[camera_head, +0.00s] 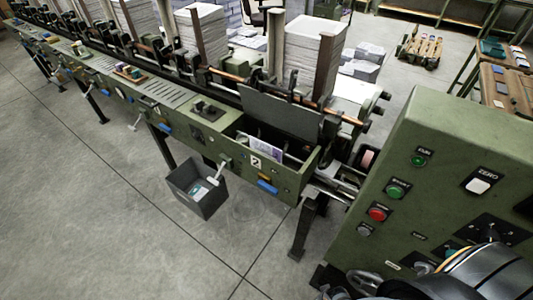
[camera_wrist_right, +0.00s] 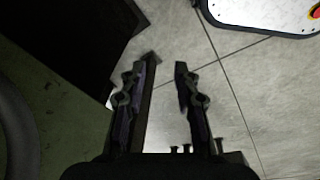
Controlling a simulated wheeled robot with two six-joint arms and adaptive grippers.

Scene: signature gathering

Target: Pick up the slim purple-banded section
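A slim pale section with a purple band (camera_head: 265,148) stands tilted in the open green pocket of the station marked 2, in the head view. Its lower part is hidden by the pocket's front wall. My right gripper (camera_wrist_right: 167,62) shows in the right wrist view, its two dark fingers apart with nothing between them. It hangs over bare floor, and the section is not in that view. Part of what looks like my right arm shows at the head view's bottom right corner. My left gripper is in neither view.
A green control cabinet (camera_head: 440,170) with buttons stands at the right. Tall paper stacks (camera_head: 308,55) rise behind the pocket. The floor (camera_head: 100,200) in front of the machine is clear.

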